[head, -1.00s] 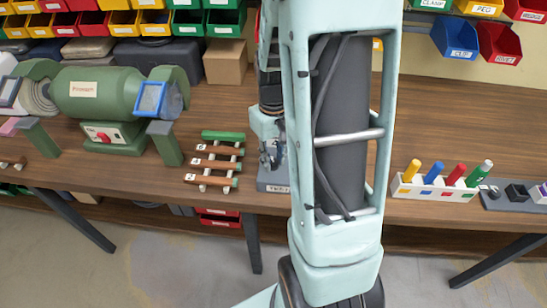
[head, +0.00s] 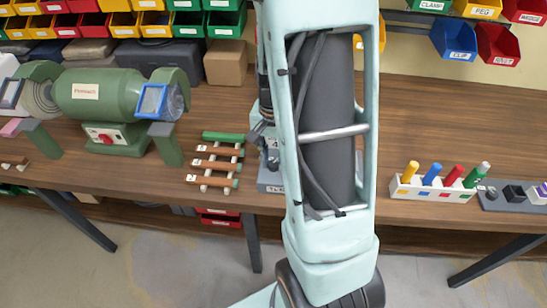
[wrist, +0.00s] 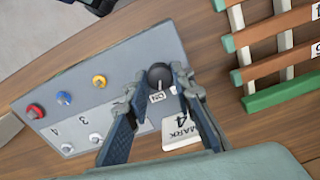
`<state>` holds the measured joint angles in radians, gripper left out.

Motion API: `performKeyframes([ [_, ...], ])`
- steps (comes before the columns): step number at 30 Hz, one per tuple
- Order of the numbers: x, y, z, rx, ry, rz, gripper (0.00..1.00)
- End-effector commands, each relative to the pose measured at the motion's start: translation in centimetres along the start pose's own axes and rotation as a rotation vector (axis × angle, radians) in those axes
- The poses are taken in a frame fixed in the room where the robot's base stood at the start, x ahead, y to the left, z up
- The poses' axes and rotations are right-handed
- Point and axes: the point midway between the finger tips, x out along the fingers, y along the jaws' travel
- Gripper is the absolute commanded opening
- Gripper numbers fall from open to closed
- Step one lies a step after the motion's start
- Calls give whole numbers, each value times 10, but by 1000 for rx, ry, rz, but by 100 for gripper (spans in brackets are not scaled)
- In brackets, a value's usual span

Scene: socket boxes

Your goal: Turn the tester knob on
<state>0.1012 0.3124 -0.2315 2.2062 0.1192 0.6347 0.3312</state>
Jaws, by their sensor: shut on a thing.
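The tester is a grey box (wrist: 60,85) with red, blue and yellow knobs on its top in the wrist view. A round black knob (wrist: 159,74) sits at its right end, with an ON label beside it. My gripper (wrist: 160,80) is over this end, its two fingers closed on either side of the black knob. The knob's pointer direction is not clear. A white card (wrist: 181,130) reading MARK 4 lies below the knob, between the fingers. In the head view only the box's left part (head: 268,181) shows; my arm hides the rest.
A rack of brown and green rods (head: 214,163) stands close left of the tester. A green grinder (head: 110,100) is farther left. A white holder (head: 432,190) with coloured pegs stands right. Bare bench lies between it and my arm.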

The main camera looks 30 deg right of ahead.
Motion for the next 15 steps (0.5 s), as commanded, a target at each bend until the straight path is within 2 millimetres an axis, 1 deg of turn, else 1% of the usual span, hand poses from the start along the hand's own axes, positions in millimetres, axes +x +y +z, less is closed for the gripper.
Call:
performKeyframes([
  [6,-1,0,-1,84,2,-1,0],
  [15,-1,0,-1,123,2,-2,0],
])
